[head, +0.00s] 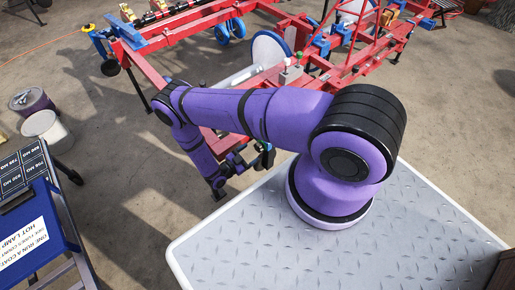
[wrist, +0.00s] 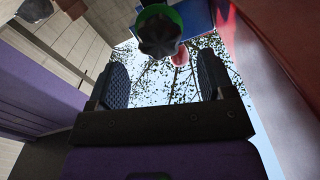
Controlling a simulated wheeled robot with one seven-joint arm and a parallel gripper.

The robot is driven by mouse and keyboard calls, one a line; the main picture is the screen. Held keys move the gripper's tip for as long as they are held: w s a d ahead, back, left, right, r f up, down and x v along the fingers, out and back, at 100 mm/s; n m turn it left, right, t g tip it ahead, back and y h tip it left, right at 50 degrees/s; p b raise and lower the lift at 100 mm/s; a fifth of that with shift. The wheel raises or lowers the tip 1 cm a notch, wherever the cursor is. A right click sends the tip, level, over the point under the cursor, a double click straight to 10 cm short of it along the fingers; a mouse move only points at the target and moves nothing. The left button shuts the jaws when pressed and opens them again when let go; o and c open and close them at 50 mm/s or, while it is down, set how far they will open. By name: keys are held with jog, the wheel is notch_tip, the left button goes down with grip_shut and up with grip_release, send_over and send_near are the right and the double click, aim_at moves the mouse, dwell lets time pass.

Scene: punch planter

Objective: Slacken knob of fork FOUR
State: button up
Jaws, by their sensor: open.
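A dark lobed knob (wrist: 158,35) with a green ring around it shows at the top of the wrist view. It sits beyond the fingertips, roughly in line with the gap between them. My gripper (wrist: 162,64) is open, its two ribbed black fingers apart with nothing between them. No fork number is readable, so I cannot tell whether this knob belongs to fork FOUR.
The red planter frame (head: 155,72) spans the back, with blue brackets and a white disc (head: 270,48). In the wrist view a red beam (wrist: 275,60) runs close on the right. A blue stand (head: 30,215) and buckets (head: 45,127) stand left. Open floor lies between.

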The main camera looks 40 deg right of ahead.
aim_at(257, 148)
jog(key=shift+d, duration=2.4)
jog(key=c, duration=0.9)
jog(key=shift+n, duration=0.4)
